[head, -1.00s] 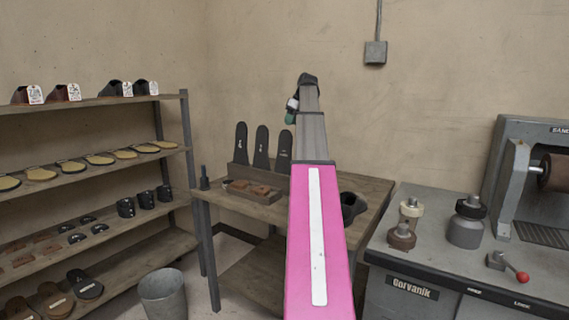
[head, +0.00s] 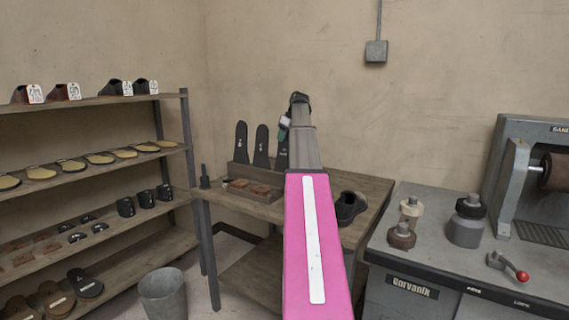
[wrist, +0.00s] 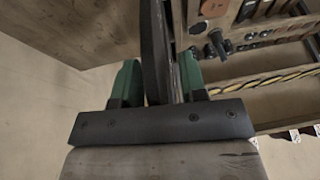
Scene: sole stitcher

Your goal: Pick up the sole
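Soles stand upright in a wooden rack (head: 262,195) on the workbench: a left one (head: 241,148), a middle one (head: 261,147) and a right one (head: 282,153), partly hidden behind my arm. My gripper (head: 285,124) is at the top of the right sole, with a green fingertip showing beside it. In the wrist view my gripper (wrist: 158,82) has its two green fingers apart on either side of a dark upright sole (wrist: 153,50), seen nearly edge-on. Some space shows between sole and right finger; contact on the left is unclear.
A shelf unit (head: 185,130) with shoes and insoles is at left, above a grey bucket (head: 162,295). A grey machine (head: 440,250) is at right.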

